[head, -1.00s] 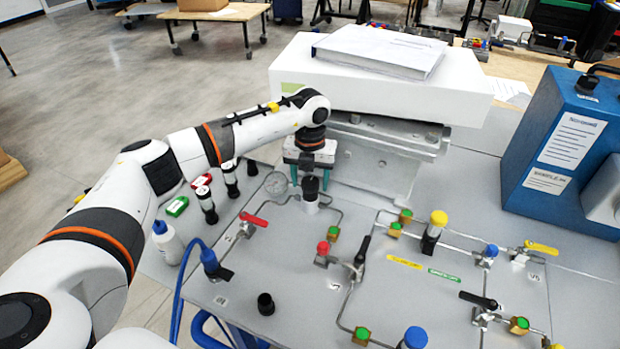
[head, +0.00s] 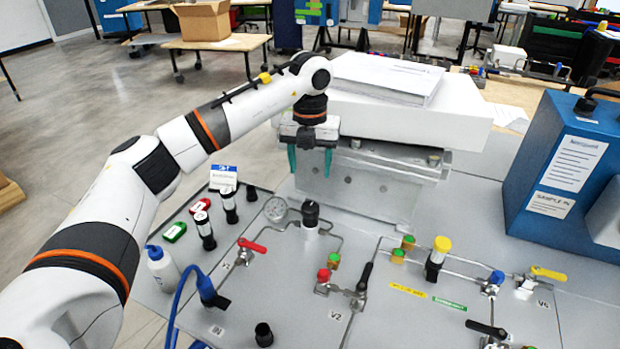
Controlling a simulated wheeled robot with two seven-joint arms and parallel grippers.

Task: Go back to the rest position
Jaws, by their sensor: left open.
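My left gripper (head: 309,162) hangs fingers down above the back left of the panel, its two green fingers apart with nothing between them. Below it, and clear of its fingertips, a black-capped fitting (head: 311,214) stands upright on the grey panel (head: 290,290). My left arm reaches in from the left edge. My right gripper is not in the head view.
A white analyser box (head: 410,115) with a thick book (head: 388,78) on top stands right behind the gripper. A blue unit (head: 530,130) is at right. Valves, including a red-handled one (head: 252,246), and small bottles (head: 204,230) crowd the panel.

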